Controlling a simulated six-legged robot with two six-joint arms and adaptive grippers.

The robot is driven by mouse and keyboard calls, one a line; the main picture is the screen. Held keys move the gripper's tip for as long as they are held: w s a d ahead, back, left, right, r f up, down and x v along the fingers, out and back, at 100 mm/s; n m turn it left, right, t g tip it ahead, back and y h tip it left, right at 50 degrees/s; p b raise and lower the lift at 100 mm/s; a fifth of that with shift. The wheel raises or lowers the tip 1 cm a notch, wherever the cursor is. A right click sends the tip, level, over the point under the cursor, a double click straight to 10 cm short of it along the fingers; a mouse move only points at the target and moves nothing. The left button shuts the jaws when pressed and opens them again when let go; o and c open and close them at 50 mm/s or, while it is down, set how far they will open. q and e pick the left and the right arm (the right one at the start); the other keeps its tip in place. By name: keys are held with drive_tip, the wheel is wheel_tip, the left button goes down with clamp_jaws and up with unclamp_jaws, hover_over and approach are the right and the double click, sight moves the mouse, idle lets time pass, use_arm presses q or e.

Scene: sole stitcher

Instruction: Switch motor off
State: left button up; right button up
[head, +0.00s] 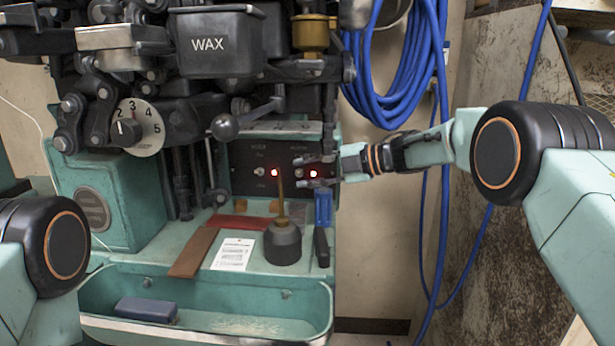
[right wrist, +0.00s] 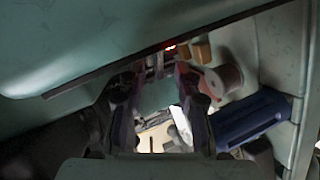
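The dark control panel (head: 245,158) of the stitcher has two lit red lamps, a left one (head: 275,172) and a right one (head: 313,173). A small toggle switch (head: 259,171) sits left of the left lamp. The panel lettering is too small to read. My right gripper (head: 299,172) is in front of the panel's right half, its fingers spread above and below the right lamp. It is open, and I see nothing held. Whether it touches a switch there is unclear. Its fingers also show in the right wrist view (right wrist: 158,95), with a red glow beyond. My left gripper is out of view.
An oil can (head: 283,243) with a tall spout stands below the panel, next to a blue object (head: 323,207). A card (head: 233,254) and a brown strip (head: 195,252) lie on the shelf. A ball-ended lever (head: 225,127) juts out above. Blue hose (head: 385,100) hangs at right.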

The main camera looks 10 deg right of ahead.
drive_tip(key=shift+a, duration=0.2)
drive_tip(key=shift+w, duration=0.1)
drive_tip(key=shift+c, duration=0.3)
clamp_jaws()
